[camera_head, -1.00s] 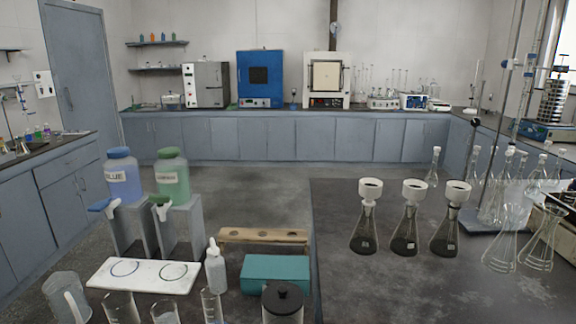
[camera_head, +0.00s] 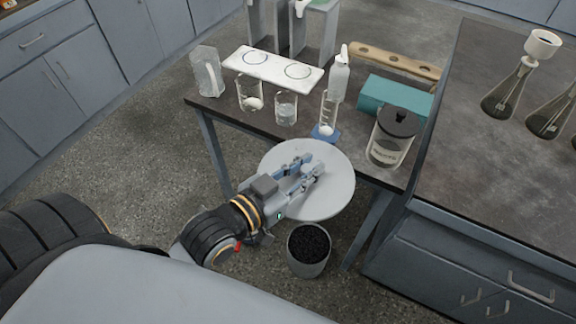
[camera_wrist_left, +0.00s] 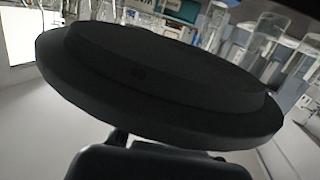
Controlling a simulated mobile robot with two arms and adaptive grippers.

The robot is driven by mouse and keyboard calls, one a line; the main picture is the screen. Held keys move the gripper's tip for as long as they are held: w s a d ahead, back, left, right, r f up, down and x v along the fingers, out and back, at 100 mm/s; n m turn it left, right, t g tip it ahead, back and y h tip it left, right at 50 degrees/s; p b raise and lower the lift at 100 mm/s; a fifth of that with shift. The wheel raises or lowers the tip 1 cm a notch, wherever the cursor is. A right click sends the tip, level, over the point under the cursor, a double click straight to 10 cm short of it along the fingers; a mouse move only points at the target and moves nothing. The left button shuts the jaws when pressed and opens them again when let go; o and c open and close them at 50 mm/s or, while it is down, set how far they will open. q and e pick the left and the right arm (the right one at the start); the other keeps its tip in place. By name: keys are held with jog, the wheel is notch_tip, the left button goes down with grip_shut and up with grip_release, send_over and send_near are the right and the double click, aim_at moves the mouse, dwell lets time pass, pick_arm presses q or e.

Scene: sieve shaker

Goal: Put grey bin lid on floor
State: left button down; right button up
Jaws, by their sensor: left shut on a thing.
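The grey bin lid (camera_head: 336,190) is a light grey round disc in the head view, held above the floor in front of the small table. My left gripper (camera_head: 310,171) is shut on the lid and lies across its upper face. In the left wrist view the lid (camera_wrist_left: 160,75) shows as a dark, wide disc with a raised step, filling much of the picture. The grey bin (camera_head: 308,268) stands on the floor just below the lid, open at the top, with dark grainy contents. My right gripper is not in view.
The small table (camera_head: 262,122) with beakers, a graduated cylinder (camera_head: 327,115) and a lidded jar (camera_head: 390,137) is close behind the lid. Table legs and a drawer cabinet (camera_head: 470,265) stand to the right. Open floor (camera_head: 130,160) lies to the left.

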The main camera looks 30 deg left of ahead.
pick_arm(q)
jog(key=w+d+r+m+g+h, duration=0.1)
jog(key=w+d+m+g+h, duration=0.1)
jog(key=d+m+g+h, duration=0.2)
jog(key=w+d+r+m+g+h, duration=0.2)
jog(key=w+d+m+g+h, duration=0.1)
jog(key=d, duration=0.5)
jog(key=shift+w+r+m+g+h, duration=0.3)
jog(key=shift+m+g+h, duration=0.3)
jog(key=shift+m+h, duration=0.5)
jog(key=shift+d, duration=0.1)
